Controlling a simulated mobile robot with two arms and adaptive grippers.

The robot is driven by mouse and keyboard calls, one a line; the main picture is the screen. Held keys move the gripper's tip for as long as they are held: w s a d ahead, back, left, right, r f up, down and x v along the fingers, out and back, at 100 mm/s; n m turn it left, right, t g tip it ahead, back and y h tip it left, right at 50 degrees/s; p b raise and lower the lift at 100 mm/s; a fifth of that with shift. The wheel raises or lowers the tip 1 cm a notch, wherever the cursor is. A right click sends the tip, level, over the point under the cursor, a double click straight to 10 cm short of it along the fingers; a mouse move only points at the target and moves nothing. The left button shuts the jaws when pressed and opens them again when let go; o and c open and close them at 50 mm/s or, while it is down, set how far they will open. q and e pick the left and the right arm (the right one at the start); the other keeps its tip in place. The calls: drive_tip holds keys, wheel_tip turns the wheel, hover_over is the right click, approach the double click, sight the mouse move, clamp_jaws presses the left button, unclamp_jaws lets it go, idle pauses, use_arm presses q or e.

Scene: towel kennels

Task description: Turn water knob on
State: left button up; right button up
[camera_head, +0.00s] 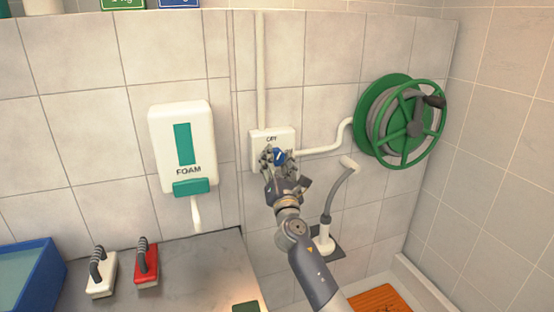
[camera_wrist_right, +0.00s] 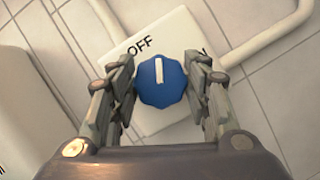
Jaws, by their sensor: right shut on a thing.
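The blue water knob (camera_head: 279,156) sits on a white box (camera_head: 259,139) on the tiled wall. In the right wrist view the knob (camera_wrist_right: 162,82) has a scalloped edge and a white pointer line. The line points toward the top of the picture, closest to the "OFF" lettering on the box (camera_wrist_right: 180,30); another label to the right is mostly hidden by a finger. My right gripper (camera_head: 277,160) is at the knob, with one finger on each side, and is shut on it. It also shows in the right wrist view (camera_wrist_right: 162,90). My left gripper is not in view.
A green hose reel (camera_head: 400,122) is on the wall to the right, joined to the box by a white pipe (camera_head: 325,149). A foam dispenser (camera_head: 182,130) hangs to the left. A red brush (camera_head: 146,265) and a white brush (camera_head: 102,275) lie on the counter (camera_head: 195,270).

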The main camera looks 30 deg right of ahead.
drive_tip(key=m+g, duration=0.1)
drive_tip(key=m, duration=0.1)
drive_tip(key=m+h+p, duration=0.1)
drive_tip(key=m, duration=0.2)
drive_tip(key=shift+a+r+g, duration=0.1)
drive_tip(key=shift+r+g, duration=0.05)
drive_tip(key=shift+g, duration=0.25)
drive_tip(key=m+g+p, duration=0.1)
drive_tip(key=m, duration=0.2)
drive_tip(key=shift+h, duration=0.4)
drive_tip(key=m+g+p, duration=0.1)
drive_tip(key=m+p, duration=0.1)
drive_tip(key=m, duration=0.1)
drive_tip(key=shift+m+g, duration=0.3)
drive_tip(key=shift+m, duration=0.1)
drive_tip(key=shift+m+g+p, duration=0.5)
drive_tip(key=shift+m+p, duration=0.5)
drive_tip(key=shift+m, duration=0.2)
drive_tip(key=o, duration=1)
drive_tip(key=shift+s, duration=0.1)
drive_tip(key=v, duration=1.1)
drive_tip(key=shift+s, duration=0.4)
drive_tip(key=shift+a+y, duration=0.2)
drive_tip(key=shift+y, duration=0.1)
